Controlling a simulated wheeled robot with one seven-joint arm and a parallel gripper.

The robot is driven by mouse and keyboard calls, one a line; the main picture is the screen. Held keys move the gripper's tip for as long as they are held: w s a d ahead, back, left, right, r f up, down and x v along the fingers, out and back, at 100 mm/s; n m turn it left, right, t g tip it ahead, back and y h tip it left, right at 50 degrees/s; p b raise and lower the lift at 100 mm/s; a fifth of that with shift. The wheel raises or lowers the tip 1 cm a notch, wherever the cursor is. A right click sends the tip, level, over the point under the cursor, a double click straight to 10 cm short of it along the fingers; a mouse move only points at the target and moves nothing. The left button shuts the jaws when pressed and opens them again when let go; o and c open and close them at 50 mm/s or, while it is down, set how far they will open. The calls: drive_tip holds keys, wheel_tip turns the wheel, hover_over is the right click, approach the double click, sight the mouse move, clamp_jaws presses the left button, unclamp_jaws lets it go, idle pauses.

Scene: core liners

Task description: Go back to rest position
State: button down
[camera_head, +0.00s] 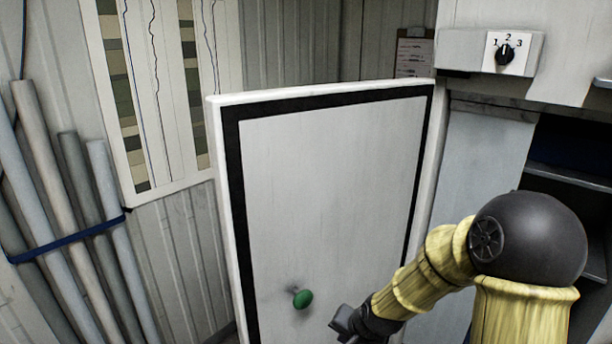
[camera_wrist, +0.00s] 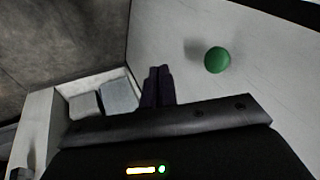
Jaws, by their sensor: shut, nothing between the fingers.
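My gripper (camera_head: 341,326) is low in the head view, in front of the inner face of an open white door (camera_head: 330,190). In the wrist view my gripper (camera_wrist: 158,72) has its two dark fingers together, with nothing between them. A green round knob (camera_head: 303,298) sticks out from the door, just left of my gripper in the head view. The knob also shows in the wrist view (camera_wrist: 217,60), to the right of the fingers and apart from them.
An open cabinet with dark shelves (camera_head: 567,180) stands at the right. Above it is a dial box (camera_head: 505,52) marked 1, 2, 3. Several grey tubes (camera_head: 75,200) lean at the left, held by a blue strap (camera_head: 65,240). In the wrist view, a pale bin (camera_wrist: 62,108) holds grey blocks.

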drive_tip(key=s+d+r+n+g+h, duration=0.1)
drive_tip(key=s+d+r+n, duration=0.1)
drive_tip(key=s, duration=0.5)
drive_tip(key=s+d+r+n+g+h, duration=0.1)
drive_tip(key=s+d+r+n, duration=0.2)
drive_tip(key=s, duration=0.4)
drive_tip(key=shift+d+r+n+g+h, duration=0.3)
drive_tip(key=shift+d+n, duration=0.1)
drive_tip(key=shift+d, duration=0.1)
drive_tip(key=c, duration=1.4)
unclamp_jaws()
